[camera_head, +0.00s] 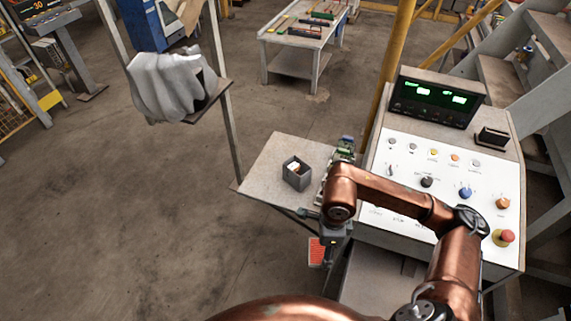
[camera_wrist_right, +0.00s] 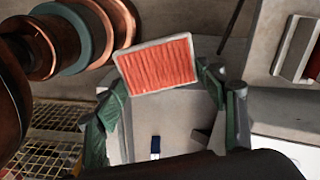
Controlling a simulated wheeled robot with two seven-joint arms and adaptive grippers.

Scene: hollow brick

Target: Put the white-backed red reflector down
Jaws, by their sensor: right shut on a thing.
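The red reflector (camera_head: 316,252) has a ribbed red face and a white rim. It is in my right gripper (camera_head: 328,237), which hangs past the front edge of the small side table. In the right wrist view the reflector (camera_wrist_right: 158,64) sits between the green-padded fingers of the right gripper (camera_wrist_right: 163,82), its red face toward the camera and slightly tilted. Its white back is hidden. My left gripper is not in view.
A small grey table (camera_head: 262,163) bears a grey open box (camera_head: 297,180) with small white and orange things inside.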

